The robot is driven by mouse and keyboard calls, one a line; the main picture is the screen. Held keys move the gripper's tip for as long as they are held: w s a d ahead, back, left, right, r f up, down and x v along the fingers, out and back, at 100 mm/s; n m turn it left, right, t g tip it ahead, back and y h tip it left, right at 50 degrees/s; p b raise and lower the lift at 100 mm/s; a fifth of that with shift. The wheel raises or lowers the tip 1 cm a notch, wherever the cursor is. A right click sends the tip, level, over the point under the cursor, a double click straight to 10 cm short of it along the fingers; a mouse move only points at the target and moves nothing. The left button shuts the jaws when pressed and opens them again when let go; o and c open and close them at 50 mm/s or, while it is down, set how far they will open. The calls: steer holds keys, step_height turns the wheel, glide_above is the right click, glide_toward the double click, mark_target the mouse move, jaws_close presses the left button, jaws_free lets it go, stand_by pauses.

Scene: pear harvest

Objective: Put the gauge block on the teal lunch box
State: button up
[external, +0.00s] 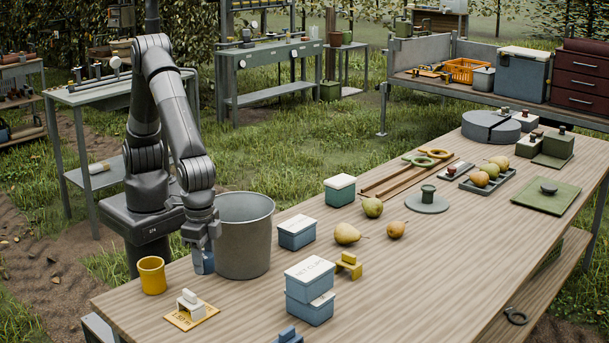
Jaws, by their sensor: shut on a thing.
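My gripper (203,243) points down at the left end of the table, just left of the grey bucket. It is shut on a small blue object (204,263), partly hidden by the fingers; I cannot tell if it is a gauge block. A box with a teal-green body and a pale lid (340,190) stands beyond the bucket and looks like the teal lunch box; its lid is bare. A blue box (297,232) stands nearer. Block-like pieces with raised tops are yellow (348,265), white (190,304) and blue (288,336).
The tall grey bucket (244,240) stands close beside my gripper. A yellow cup (152,275) is to its left. Stacked blue boxes (310,290) stand near the front edge. Pears (348,233) lie mid-table. Trays and boards fill the far end.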

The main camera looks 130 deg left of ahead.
step_height(320, 180, up, 14)
steer(key=w+a+n, duration=0.3)
steer(key=a, duration=1.1)
steer(key=n, duration=0.9)
glide_above(341, 179)
step_height(341, 179, down, 12)
steer(key=shift+f, duration=0.1)
steer(key=shift+a+f, duration=0.1)
steer(key=shift+f, duration=1.9)
